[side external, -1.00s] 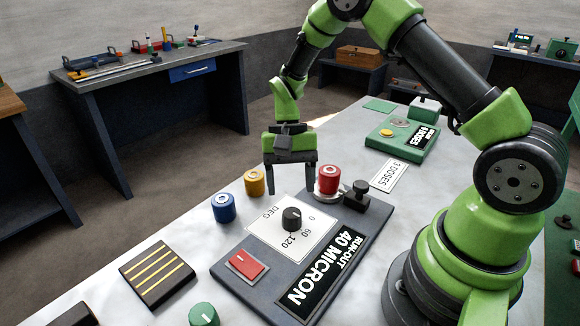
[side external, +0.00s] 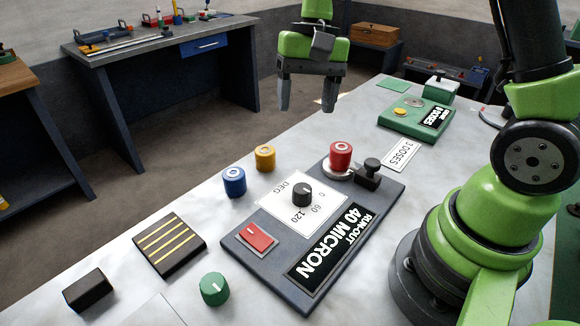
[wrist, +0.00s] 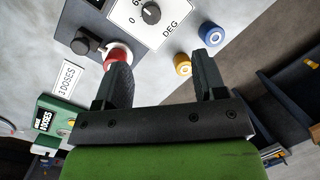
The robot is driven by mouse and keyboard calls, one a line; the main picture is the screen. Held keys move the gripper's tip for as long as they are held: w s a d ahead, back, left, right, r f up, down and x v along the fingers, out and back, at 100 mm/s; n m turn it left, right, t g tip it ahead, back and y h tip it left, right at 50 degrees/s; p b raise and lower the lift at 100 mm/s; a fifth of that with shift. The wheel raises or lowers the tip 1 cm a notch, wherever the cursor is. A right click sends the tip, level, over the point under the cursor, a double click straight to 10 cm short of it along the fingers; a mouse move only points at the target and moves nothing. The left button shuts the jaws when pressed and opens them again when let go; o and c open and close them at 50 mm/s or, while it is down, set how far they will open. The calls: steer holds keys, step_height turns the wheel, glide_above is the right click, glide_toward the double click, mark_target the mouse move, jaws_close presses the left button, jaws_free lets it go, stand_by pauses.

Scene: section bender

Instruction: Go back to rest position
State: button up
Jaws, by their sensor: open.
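My gripper (side external: 307,108) is raised well above the table in the side external view, pointing down. Its two fingers are apart and nothing is between them. In the wrist view, my gripper (wrist: 163,75) also shows open and empty. The section bender (side external: 268,262) is a dark plate below with a black dial, a red button and a "RUN-OUT 40 MICRON" sign. A red roller (side external: 340,156) sits on its round seat beside a black knob.
Yellow (side external: 265,158), blue (side external: 234,182) and green (side external: 214,289) rollers stand on the pale table (side external: 180,212). A slotted black block (side external: 169,246) and a small black block (side external: 88,291) lie at left. A green device (side external: 416,118) stands toward the back.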

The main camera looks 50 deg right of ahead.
steer(key=s+a+r+n+t, duration=0.1)
steer(key=s+r+t, duration=0.3)
steer(key=s, duration=0.3)
steer(key=s+a+r+n+t, duration=0.2)
steer(key=s+r+t, duration=0.1)
steer(key=s+r, duration=0.3)
steer(key=shift+s+r+n+t+h, duration=0.3)
steer(key=shift+s+t, duration=0.1)
steer(key=shift+s, duration=0.65)
steer(key=shift+o, duration=0.2)
steer(key=n+g+h, duration=0.2)
steer(key=n+g, duration=0.5)
steer(key=n, duration=1.4)
glide_above(302, 188)
step_height(302, 188, down, 18)
steer(key=shift+f+n, duration=0.5)
steer(key=shift+f, duration=0.4)
step_height(302, 188, down, 9)
steer(key=shift+f, duration=0.1)
